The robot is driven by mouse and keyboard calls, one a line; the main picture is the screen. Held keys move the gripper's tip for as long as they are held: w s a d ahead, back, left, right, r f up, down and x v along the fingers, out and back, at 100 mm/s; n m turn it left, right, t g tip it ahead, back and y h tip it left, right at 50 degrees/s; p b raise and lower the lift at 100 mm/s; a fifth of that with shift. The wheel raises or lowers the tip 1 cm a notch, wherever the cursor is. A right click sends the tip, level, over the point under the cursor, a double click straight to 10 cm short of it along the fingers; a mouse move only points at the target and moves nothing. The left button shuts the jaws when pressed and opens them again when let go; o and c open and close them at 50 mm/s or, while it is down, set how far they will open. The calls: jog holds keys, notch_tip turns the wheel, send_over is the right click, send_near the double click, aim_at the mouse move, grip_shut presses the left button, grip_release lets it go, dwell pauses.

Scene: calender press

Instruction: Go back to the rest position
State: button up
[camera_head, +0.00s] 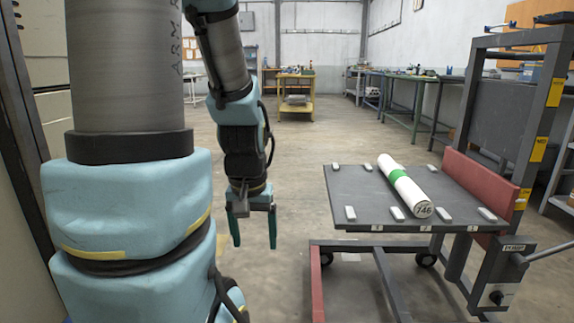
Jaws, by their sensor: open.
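My gripper (254,228) hangs down near the middle of the view, with its two green fingers apart and nothing between them. It is in the air over bare floor, to the left of a grey cart table (352,188) and apart from it. My arm rises from the left side of the view and folds down to the gripper.
Several pale blocks (350,213) sit on the tabletop, which has numbered labels on its front edge. A red panel (484,184) and dark upright frame (552,110) stand at its right. A grey cabinet (42,62) is at far left. Workbenches (416,80) line the back right. The middle floor is clear.

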notch_tip(320, 180, up, 30)
jog(key=p, duration=2.8)
jog(key=shift+r, duration=0.25)
